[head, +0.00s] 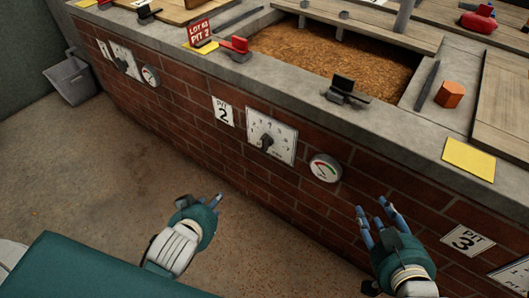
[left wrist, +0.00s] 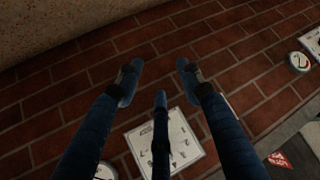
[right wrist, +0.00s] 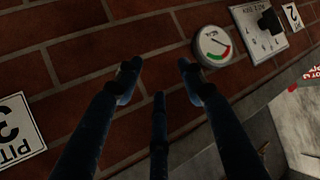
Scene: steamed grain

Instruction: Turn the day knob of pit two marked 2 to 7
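The pit two dial plate (head: 284,149) is white with printed numbers, on the brick wall right of the PIT 2 sign (head: 222,111). Its dark day knob (head: 266,143) sits at the plate's middle; the number it points to is too small to read. My left gripper (head: 207,200) is open and empty, below and left of the plate. The left wrist view shows the plate (left wrist: 187,140) partly hidden behind its fingers. My right gripper (head: 378,213) is open and empty, below and right of the plate. The knob also shows in the right wrist view (right wrist: 268,21).
A round gauge (head: 325,167) is right of the plate. The PIT 3 sign (head: 467,240) is further right. The concrete ledge (head: 300,108) above bears a black clamp-like piece (head: 346,92), a red-handled piece (head: 238,46) and a yellow card (head: 468,158).

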